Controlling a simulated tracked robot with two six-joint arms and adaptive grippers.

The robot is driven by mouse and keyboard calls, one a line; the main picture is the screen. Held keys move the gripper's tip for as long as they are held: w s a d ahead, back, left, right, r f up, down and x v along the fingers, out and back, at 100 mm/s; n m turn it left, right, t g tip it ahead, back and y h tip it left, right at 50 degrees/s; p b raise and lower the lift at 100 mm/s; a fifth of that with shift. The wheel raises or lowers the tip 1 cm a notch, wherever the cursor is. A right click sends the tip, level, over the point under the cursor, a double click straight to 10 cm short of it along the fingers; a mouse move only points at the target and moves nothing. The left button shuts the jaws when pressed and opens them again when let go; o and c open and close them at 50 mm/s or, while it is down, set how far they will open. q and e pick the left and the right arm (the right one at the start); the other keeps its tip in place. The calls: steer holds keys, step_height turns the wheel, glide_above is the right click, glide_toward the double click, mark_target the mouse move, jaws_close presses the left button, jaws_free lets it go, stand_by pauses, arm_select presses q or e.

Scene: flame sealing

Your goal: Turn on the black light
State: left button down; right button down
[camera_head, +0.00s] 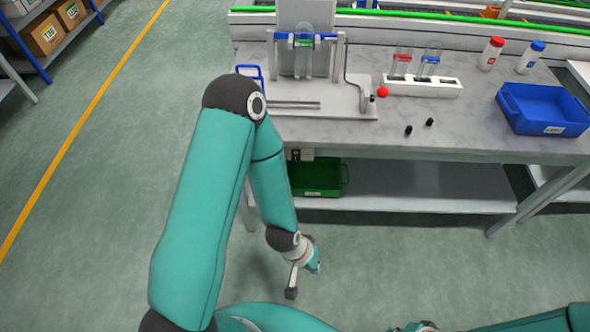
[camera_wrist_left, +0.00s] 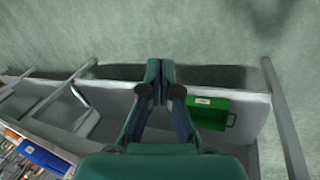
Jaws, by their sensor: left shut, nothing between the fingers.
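My left gripper (camera_head: 315,267) hangs low over the floor in front of the workbench, pointing down and away from anything on it. In the left wrist view its two teal fingers (camera_wrist_left: 160,75) are together and empty. I cannot make out for certain which item is the black light or its switch. On the bench a white stand (camera_head: 340,95) with a blue crossbar holds a clear tube (camera_head: 304,55) upright. A bent rod with a red ball (camera_head: 382,92) is at its right side. My right gripper is out of view.
The bench also holds a white rack (camera_head: 422,88) with tubes, two small black pieces (camera_head: 408,130), red-capped (camera_head: 490,55) and blue-capped (camera_head: 530,58) bottles, and a blue bin (camera_head: 545,107). A green bin (camera_head: 318,178) sits on the lower shelf.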

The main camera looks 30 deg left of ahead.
arm_select(q)
steer(key=w+a+f+n+t+y+b, duration=0.25)
steer(key=w+n+t+b, duration=0.2)
steer(key=w+b, duration=0.45)
steer(key=w+a+f+n+t+y+b, duration=0.15)
steer(key=w+a+n+t+b, duration=0.35)
steer(key=b, duration=0.6)
steer(key=a+r+n+t+y+b, duration=0.2)
steer(key=a+r+n+y+b, duration=0.3)
steer(key=b, duration=1.1)
steer(key=s+a+n+y, duration=0.1)
steer(key=a+n+y, duration=0.2)
steer(key=n, duration=0.3)
steer(key=shift+b, duration=0.35)
steer(key=shift+w+n+t, duration=0.1)
steer(key=shift+n+t, duration=0.15)
glide_toward(296, 160)
steer(key=x, duration=0.7)
steer(key=shift+a, duration=0.1)
